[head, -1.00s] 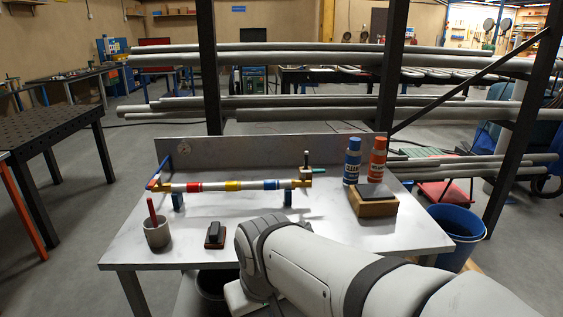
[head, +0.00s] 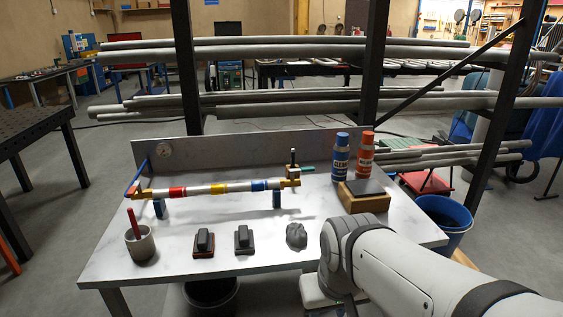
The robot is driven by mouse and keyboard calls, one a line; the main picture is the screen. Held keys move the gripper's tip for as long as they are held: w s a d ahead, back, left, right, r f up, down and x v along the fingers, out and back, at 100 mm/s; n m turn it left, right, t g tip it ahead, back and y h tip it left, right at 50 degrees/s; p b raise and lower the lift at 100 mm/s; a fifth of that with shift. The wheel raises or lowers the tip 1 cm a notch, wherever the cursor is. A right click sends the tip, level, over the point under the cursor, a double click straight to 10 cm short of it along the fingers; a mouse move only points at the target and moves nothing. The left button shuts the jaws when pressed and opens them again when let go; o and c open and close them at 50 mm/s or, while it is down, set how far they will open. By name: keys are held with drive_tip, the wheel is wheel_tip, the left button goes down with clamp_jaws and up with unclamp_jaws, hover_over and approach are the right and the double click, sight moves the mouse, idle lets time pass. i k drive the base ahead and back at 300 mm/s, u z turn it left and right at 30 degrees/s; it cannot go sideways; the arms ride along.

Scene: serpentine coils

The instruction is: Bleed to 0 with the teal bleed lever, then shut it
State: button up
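A pipe (head: 205,188) with red, yellow and blue bands runs across the back of the metal bench on short blue supports. A small teal lever (head: 308,169) sticks out to the right by the brass fitting (head: 291,183) at the pipe's right end. A dark upright piece (head: 292,157) stands beside it. A blue lever (head: 134,181) slants up at the left end. My arm enters from the lower right; my gripper is not visible.
On the bench (head: 180,262) are a cup (head: 141,245) with a red-handled tool, two dark blocks (head: 204,242) (head: 244,239), a grey lump (head: 296,235), a wooden block (head: 364,203), a blue bottle (head: 341,160) and an orange bottle (head: 365,157). A rack of pipes (head: 270,106) stands behind.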

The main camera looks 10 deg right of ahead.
sight(311, 168)
drive_tip(key=u, duration=0.05)
drive_tip(key=i, duration=1)
drive_tip(key=z, duration=0.05)
